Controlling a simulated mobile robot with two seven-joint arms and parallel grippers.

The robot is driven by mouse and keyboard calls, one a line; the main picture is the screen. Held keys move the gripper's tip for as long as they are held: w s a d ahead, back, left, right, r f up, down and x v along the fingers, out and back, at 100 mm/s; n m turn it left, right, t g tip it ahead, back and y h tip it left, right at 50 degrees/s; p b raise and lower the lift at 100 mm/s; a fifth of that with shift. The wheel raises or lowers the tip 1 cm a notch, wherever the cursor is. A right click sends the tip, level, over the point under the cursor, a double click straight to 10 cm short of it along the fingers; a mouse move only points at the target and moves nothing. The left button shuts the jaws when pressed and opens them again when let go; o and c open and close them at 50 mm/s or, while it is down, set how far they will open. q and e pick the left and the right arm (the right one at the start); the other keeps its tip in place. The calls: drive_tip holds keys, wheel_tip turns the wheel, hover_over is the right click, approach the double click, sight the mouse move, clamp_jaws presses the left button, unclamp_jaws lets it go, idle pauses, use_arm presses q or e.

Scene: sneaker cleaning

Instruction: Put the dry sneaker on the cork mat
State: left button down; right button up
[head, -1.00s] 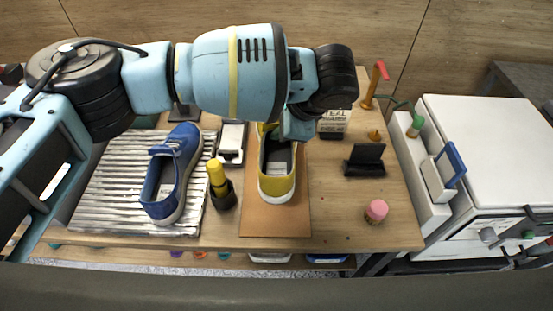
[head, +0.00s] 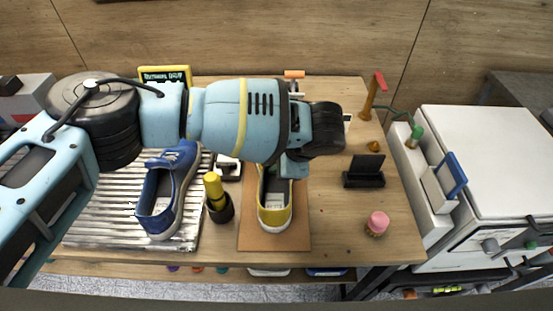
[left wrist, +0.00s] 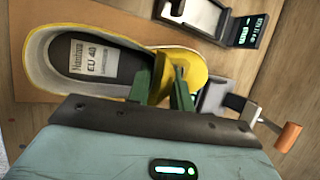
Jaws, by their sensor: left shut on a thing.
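The yellow sneaker (head: 275,215) has a white sole and a grey insole, and its heel faces the front edge of the table. It is over the cork mat (head: 275,242); I cannot tell for sure whether its sole touches the mat. My left gripper (head: 288,172) is at the sneaker's front part, with its fingertips mostly hidden in the head view. In the left wrist view, its green fingers (left wrist: 166,86) are shut on the yellow upper (left wrist: 187,62) near the opening. An "EU 40" label shows inside the shoe. My right gripper is not in view.
A blue sneaker (head: 162,205) stands on a ribbed tray (head: 85,225) at the left. A black holder with a yellow-topped bottle (head: 216,195) stands close left of the mat. A black stand (head: 364,172) and a pink-topped jar (head: 376,224) are at the right.

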use_arm(q)
drive_tip(key=c, duration=1.3)
unclamp_jaws()
drive_tip(key=shift+o, duration=0.2)
drive_tip(key=shift+d+r, duration=0.1)
drive_tip(key=v, duration=1.1)
drive_tip(key=shift+d+r+p, duration=0.15)
drive_tip(key=shift+r+p, duration=0.2)
drive_tip(key=shift+p, duration=0.1)
drive_tip(key=shift+s, duration=0.15)
